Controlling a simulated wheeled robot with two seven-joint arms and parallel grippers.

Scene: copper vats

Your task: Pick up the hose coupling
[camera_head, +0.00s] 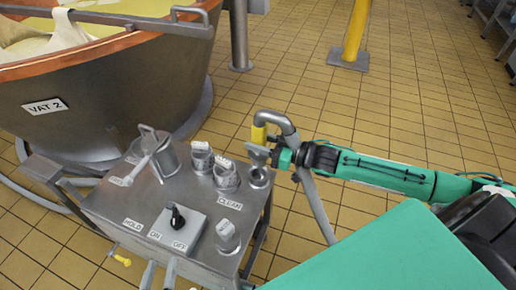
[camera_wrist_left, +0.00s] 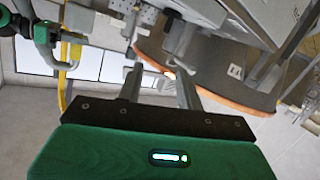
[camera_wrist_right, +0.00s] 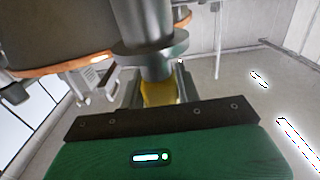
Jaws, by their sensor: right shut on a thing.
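The hose coupling (camera_head: 259,134) has a yellow grip band and a grey bent pipe. It is just above the far right corner of the metal stand (camera_head: 185,193), over a round fitting (camera_head: 258,177). My right gripper (camera_head: 262,152) is shut on it. In the right wrist view the yellow band (camera_wrist_right: 160,93) is between my fingers, with a grey flange (camera_wrist_right: 150,58) beyond. Whether the coupling touches the fitting, I cannot tell. My left gripper (camera_head: 160,273) is open and empty at the bottom edge; its fingers are apart in the left wrist view (camera_wrist_left: 160,85).
A grey hose (camera_head: 318,210) hangs from the coupling to the tiled floor. The stand carries a metal jug (camera_head: 157,160), several labelled cups (camera_head: 226,175) and a switch box (camera_head: 175,228). A copper-rimmed vat (camera_head: 110,90) stands behind left. A yellow post (camera_head: 355,30) stands behind.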

